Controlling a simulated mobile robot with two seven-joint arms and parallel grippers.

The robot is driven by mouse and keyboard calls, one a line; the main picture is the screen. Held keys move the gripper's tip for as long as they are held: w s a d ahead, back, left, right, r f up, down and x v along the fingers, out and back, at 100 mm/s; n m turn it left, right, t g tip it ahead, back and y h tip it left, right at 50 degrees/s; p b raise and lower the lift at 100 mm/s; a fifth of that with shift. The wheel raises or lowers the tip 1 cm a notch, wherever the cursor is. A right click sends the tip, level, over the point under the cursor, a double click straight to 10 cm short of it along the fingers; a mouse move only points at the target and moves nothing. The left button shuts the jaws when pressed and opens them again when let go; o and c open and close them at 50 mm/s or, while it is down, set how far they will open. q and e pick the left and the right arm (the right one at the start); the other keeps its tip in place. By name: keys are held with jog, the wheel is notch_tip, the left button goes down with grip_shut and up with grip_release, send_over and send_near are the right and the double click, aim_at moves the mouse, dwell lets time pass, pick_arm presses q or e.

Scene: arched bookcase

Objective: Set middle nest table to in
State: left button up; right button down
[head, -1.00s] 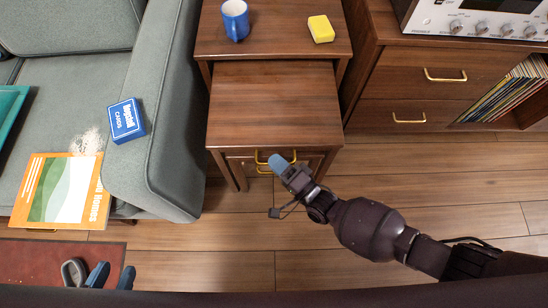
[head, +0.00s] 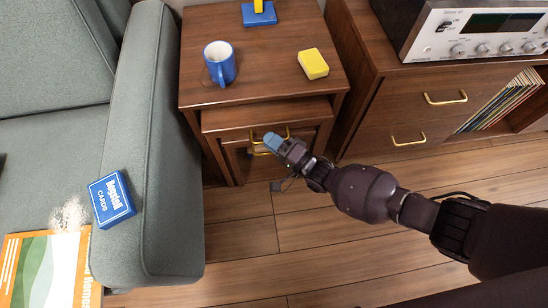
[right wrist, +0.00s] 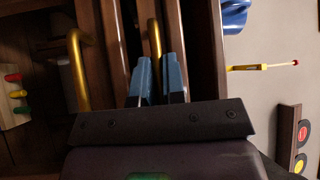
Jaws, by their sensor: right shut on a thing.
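The middle nest table (head: 265,113) is brown wood and sits mostly under the larger nest table (head: 262,62). Only a narrow front strip of its top shows past the larger top's edge. My right gripper (head: 272,142) is shut on the middle table's brass handle (head: 286,134), on its front. In the right wrist view, the blue fingertips (right wrist: 160,80) close around that handle (right wrist: 154,38). A second brass handle (right wrist: 80,70), lower down, belongs to what looks like the smallest nest table inside. My left gripper is not in view.
A blue mug (head: 219,64), a yellow sponge (head: 313,64) and a blue item (head: 259,14) stand on the larger table. A grey-green sofa (head: 150,150) borders the left, with a blue card box (head: 111,199) on it. A wooden cabinet (head: 420,105) stands right. Floor in front is clear.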

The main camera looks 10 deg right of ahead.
aim_at(272, 128)
jog(key=w, duration=0.4)
jog(key=shift+w, duration=0.15)
jog(key=shift+w+d+r, duration=0.1)
jog(key=shift+r, duration=0.05)
jog(key=c, duration=1.2)
grip_release()
jog(key=shift+w, duration=0.1)
jog(key=shift+s+d, duration=0.2)
jog(key=shift+s, duration=0.15)
jog(key=p+v, duration=0.1)
jog(key=v, duration=0.9)
jog(key=shift+p, duration=0.4)
jog(key=shift+d, duration=0.1)
